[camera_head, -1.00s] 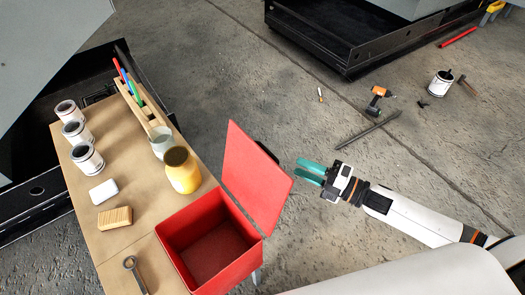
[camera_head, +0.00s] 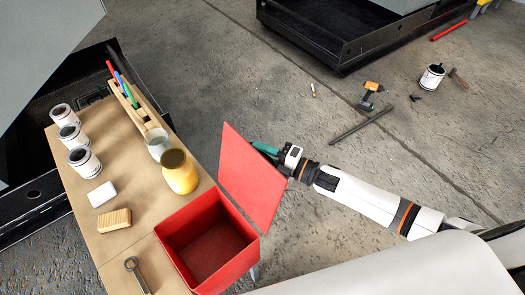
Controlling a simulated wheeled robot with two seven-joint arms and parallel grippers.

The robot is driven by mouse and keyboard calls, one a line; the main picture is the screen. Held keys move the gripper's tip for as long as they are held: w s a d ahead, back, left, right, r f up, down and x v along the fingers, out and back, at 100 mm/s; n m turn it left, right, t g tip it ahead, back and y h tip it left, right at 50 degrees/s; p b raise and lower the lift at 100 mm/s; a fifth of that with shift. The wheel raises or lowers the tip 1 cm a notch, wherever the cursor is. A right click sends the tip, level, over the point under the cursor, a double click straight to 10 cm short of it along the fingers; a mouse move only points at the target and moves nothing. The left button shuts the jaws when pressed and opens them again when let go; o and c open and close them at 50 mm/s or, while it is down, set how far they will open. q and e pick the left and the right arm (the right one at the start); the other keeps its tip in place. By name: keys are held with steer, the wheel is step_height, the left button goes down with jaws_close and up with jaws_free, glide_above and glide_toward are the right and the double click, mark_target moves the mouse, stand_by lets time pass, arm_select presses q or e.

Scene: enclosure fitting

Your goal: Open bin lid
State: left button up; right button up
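The red bin (camera_head: 185,268) stands at the front right end of the wooden table, and its inside is empty. Its red lid (camera_head: 250,180) stands raised, steeply tilted along the bin's right side. My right gripper (camera_head: 266,150) is behind the lid's upper right edge, its teal fingers partly hidden by the lid. I cannot tell whether the fingers touch the lid or are closed on anything. My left gripper is not in view.
The table (camera_head: 140,245) holds several paint cans, a yellow jar (camera_head: 179,175), a white block (camera_head: 102,194), a wooden block (camera_head: 114,220), a wrench (camera_head: 137,275) and a pen rack (camera_head: 135,108). A drill (camera_head: 370,94) and a dark bar (camera_head: 360,122) lie on the floor.

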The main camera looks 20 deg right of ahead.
mark_target(253, 159)
jaws_close()
steer(key=a, duration=0.1)
steer(key=s+a+r, duration=0.1)
steer(key=a+p, duration=0.1)
steer(key=shift+s+a+r, duration=0.15)
steer(key=shift+s, duration=0.1)
steer(key=shift+s+a, duration=0.1)
steer(key=shift+a, duration=0.2)
jaws_free()
steer(key=shift+d, duration=0.1)
steer(key=shift+s+d, duration=0.2)
steer(key=b+v, duration=0.3)
steer(key=v, duration=0.8)
steer(key=shift+d+b, duration=0.15)
steer(key=shift+b, duration=0.25)
